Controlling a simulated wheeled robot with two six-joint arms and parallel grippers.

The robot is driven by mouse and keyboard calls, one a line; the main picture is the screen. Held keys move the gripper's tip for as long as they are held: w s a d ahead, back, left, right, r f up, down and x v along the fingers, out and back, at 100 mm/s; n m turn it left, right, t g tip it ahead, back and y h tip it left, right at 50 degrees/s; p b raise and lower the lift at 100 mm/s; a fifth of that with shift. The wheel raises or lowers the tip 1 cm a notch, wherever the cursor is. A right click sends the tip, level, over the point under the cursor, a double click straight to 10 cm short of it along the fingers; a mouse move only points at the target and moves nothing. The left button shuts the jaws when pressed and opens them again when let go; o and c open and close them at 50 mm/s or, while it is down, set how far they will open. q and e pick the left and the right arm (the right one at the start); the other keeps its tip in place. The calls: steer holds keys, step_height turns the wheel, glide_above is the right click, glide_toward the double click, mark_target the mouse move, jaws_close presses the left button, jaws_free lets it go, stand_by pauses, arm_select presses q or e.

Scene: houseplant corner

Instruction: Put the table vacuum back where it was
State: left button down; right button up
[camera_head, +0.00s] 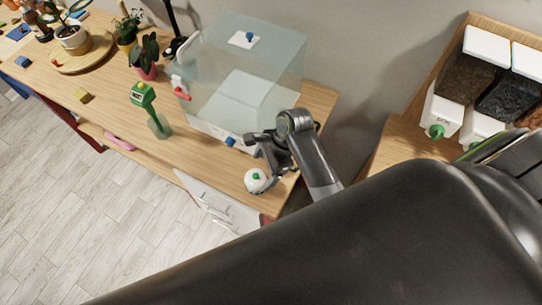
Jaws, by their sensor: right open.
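The table vacuum appears to be the small round white object with a green button (255,181) on the wooden table's front edge, near its right end. My right gripper (257,153) is open just behind and above it in the picture. I cannot tell whether a finger touches the vacuum. Nothing shows between the fingers. My left gripper is not in view.
A clear glass case (240,85) stands close behind my right gripper. Potted plants stand farther left. A shelf with soil bins (442,112) is at the right.

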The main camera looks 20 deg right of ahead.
steer(key=v, duration=0.5)
steer(key=shift+d+r, duration=0.1)
steer(key=shift+r, duration=0.2)
